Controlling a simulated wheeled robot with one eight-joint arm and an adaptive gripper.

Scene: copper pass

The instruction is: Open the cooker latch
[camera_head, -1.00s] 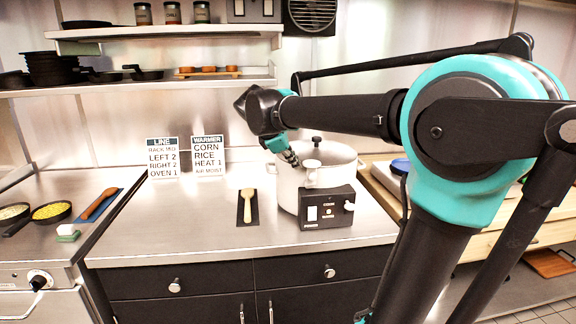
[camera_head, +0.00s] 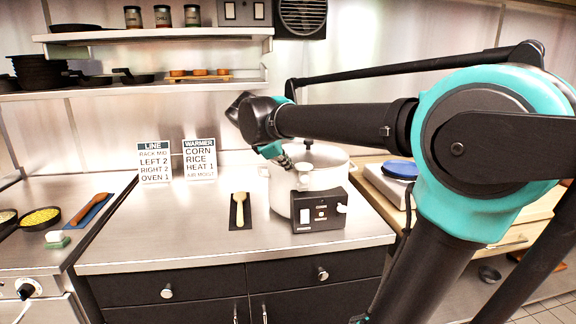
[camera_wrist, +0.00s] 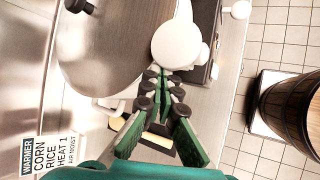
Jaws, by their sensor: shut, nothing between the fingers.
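The cooker is a pale metal pot (camera_head: 325,180) with a domed lid and a black knob on top. A black control box (camera_head: 319,211) with a white side knob is on its front. A white rounded latch piece (camera_head: 303,174) stands above the box at the rim; it shows large in the wrist view (camera_wrist: 177,45). My gripper (camera_head: 292,166) is shut and empty, pointing down toward the latch from the upper left. In the wrist view its green fingers (camera_wrist: 158,74) meet right beside the latch's rounded end. I cannot tell whether they touch it.
A wooden spoon (camera_head: 240,208) lies on a dark mat left of the cooker. Two sign cards (camera_head: 154,161) (camera_head: 200,159) stand at the back. A blue plate (camera_head: 400,169) sits on a scale at right. Wrist view shows a wooden barrel (camera_wrist: 291,105). The front counter is clear.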

